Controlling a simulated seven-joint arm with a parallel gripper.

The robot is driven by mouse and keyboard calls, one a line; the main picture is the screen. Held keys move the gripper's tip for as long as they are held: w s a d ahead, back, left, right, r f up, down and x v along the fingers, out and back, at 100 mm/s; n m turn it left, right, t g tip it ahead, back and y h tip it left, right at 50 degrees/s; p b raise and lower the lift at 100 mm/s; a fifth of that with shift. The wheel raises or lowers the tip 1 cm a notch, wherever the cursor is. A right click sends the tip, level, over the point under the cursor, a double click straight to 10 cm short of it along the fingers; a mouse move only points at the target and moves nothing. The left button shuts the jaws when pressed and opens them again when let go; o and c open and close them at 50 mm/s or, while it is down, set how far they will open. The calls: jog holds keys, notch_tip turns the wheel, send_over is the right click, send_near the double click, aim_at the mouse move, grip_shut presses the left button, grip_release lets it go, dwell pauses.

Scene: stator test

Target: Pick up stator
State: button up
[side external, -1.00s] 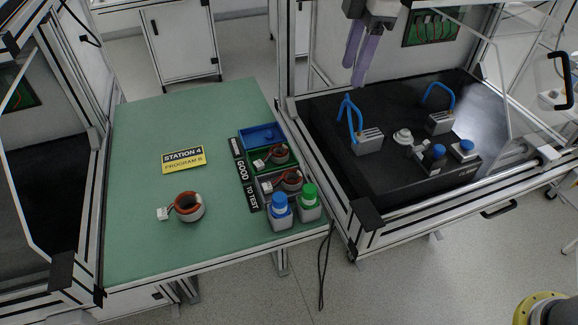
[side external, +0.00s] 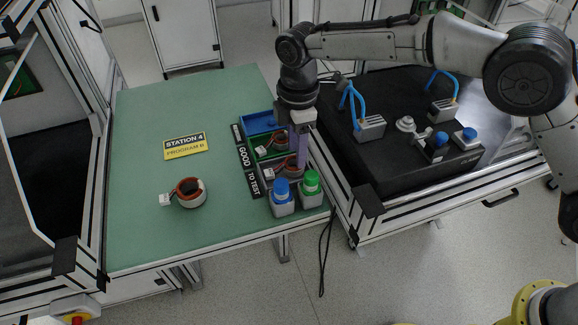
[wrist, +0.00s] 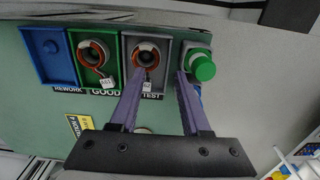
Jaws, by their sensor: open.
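One stator (side external: 190,192), a ring with red-brown windings and a white connector, lies loose on the green mat. A second stator (side external: 280,138) sits in the green GOOD bin; it also shows in the wrist view (wrist: 94,54). A third stator (side external: 289,171) sits in the grey TO TEST bin, partly hidden by a finger in the side view. My gripper (side external: 301,155) is open and empty, pointing down over the TO TEST bin. Its purple fingertips (wrist: 161,74) appear near that bin's right half.
The blue REWORK bin (wrist: 45,55) is empty. A blue button box (side external: 282,198) and a green button box (side external: 311,193) stand just in front of the TO TEST bin. The black test bed (side external: 400,160) lies right. The mat's left side is mostly clear.

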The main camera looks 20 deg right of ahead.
aim_at(295, 168)
jog(key=shift+w+f, duration=0.2)
jog(key=shift+f, duration=2.6)
grip_shut()
jog(key=shift+r, duration=0.1)
